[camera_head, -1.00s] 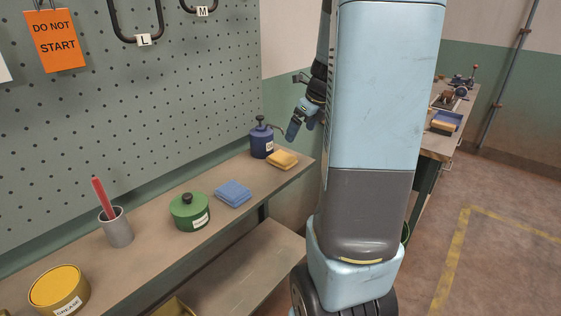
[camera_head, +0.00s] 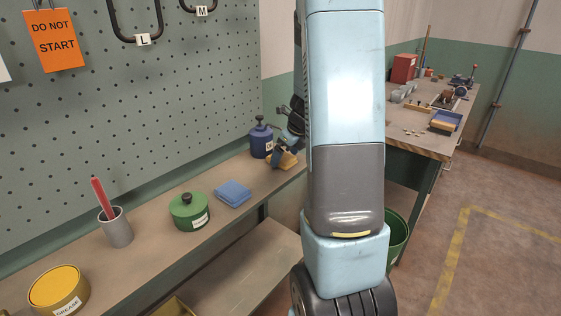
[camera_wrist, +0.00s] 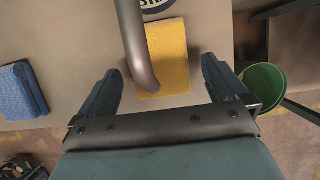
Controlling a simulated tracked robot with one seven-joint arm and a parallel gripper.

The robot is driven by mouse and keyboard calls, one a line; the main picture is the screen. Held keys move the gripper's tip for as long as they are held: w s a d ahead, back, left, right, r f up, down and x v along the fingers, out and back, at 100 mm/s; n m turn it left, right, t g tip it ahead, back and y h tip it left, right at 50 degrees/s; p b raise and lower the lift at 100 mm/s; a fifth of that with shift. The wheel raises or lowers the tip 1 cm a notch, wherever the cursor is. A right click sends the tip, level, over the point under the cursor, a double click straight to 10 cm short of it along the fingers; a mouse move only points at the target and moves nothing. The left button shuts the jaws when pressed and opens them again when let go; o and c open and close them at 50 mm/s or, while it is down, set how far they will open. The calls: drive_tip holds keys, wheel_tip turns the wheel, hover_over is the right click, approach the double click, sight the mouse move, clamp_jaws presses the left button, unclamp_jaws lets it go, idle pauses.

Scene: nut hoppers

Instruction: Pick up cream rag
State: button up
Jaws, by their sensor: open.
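No plainly cream rag shows. A folded yellow-orange rag (camera_head: 289,161) lies at the far right end of the bench, beside the blue can (camera_head: 260,140). In the wrist view the yellow rag (camera_wrist: 172,55) lies ahead and between the fingers, partly hidden by the can's dark curved spout (camera_wrist: 139,45). My gripper (camera_wrist: 163,68) is open and empty, above the bench. In the head view my gripper (camera_head: 280,152) overlaps the rag; contact cannot be told. A folded blue rag (camera_head: 233,193) lies further left, and it also shows in the wrist view (camera_wrist: 22,90).
A green lidded tin (camera_head: 190,212), a grey cup with a red stick (camera_head: 117,228) and a yellow grease tin (camera_head: 58,289) stand along the bench. A green bucket (camera_head: 397,238) is on the floor. A second bench (camera_head: 420,141) with several items stands behind right.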

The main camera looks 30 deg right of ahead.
sight(287, 158)
drive_tip(key=shift+w+f, duration=0.2)
drive_tip(key=shift+f, duration=0.3)
drive_tip(key=shift+c, duration=0.4)
drive_tip(key=c, duration=1)
drive_tip(key=shift+c, duration=0.2)
drive_tip(key=shift+r, duration=0.15)
drive_tip(key=shift+s+r, duration=0.15)
drive_tip(key=shift+r, duration=0.1)
drive_tip(key=r, duration=0.6)
drive_tip(key=shift+s+d+r, duration=0.1)
drive_tip(key=shift+s+r, duration=0.15)
drive_tip(key=s+d, duration=0.2)
drive_tip(key=s, duration=0.4)
drive_tip(key=s+d, duration=0.2)
drive_tip(key=s, duration=0.4)
drive_tip(key=s+d, duration=0.2)
drive_tip(key=s, duration=0.4)
drive_tip(key=shift+d+f, duration=0.1)
drive_tip(key=shift+d, duration=0.15)
drive_tip(key=shift+c, duration=0.7)
